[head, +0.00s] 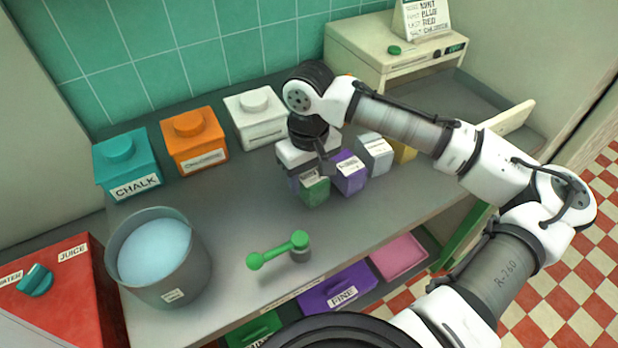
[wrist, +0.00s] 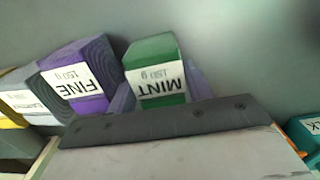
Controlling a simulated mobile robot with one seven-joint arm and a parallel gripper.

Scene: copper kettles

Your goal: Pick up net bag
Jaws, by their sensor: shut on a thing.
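No mesh can be made out.
A purple FINE packet (head: 348,172) stands close on the right, then a grey packet (head: 375,154) and a yellow one (head: 403,150). White (head: 257,118), orange (head: 195,140) and teal (head: 127,165) canisters line the back. A grey pot (head: 192,262) and green-handled tool (head: 278,250) are nearer.

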